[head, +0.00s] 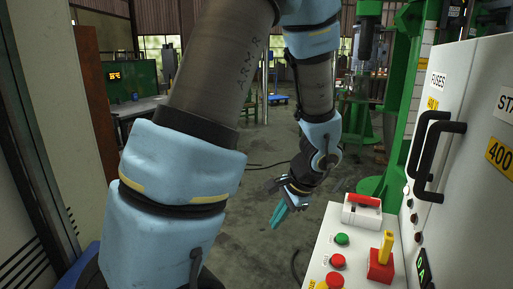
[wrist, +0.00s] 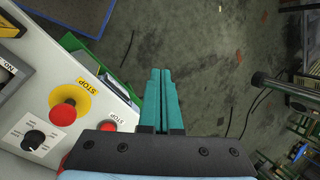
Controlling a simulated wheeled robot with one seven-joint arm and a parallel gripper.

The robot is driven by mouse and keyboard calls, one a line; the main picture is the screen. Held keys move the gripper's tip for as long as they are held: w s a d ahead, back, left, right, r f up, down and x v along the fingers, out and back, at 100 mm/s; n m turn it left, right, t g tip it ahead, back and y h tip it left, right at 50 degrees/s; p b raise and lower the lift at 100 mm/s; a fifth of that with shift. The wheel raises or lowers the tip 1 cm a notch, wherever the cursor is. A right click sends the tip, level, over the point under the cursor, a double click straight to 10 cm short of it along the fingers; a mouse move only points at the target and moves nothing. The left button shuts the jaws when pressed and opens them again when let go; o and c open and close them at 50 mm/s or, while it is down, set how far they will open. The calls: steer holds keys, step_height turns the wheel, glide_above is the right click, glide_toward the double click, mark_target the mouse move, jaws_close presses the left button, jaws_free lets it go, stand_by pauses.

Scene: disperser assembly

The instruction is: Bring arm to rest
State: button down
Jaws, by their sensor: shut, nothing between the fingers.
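My gripper (head: 283,214) shows near the middle of the head view, with teal fingers pointing down over the floor. It is left of the control panel and apart from it. In the wrist view my gripper (wrist: 161,72) has its two teal fingers closed together with nothing between them. My arm, with light blue covers, runs from the lower left up over the top and down to the gripper.
A green machine (head: 385,185) stands behind. The floor (head: 260,235) under the gripper looks clear.

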steer(key=s+a+r+n+h, duration=0.2)
steer(key=a+r+n, duration=0.1)
steer(key=a+n, duration=0.3)
steer(key=s+a+r+n+g+h+p, duration=0.1)
steer(key=a+r+n+h, duration=0.1)
steer(key=a+r+n, duration=0.2)
steer(key=shift+s+a+r+n+p, duration=0.15)
steer(key=shift+s+a+n+p, duration=0.2)
steer(key=shift+a+n, duration=0.75)
steer(key=shift+w, duration=0.25)
stand_by(4.0)
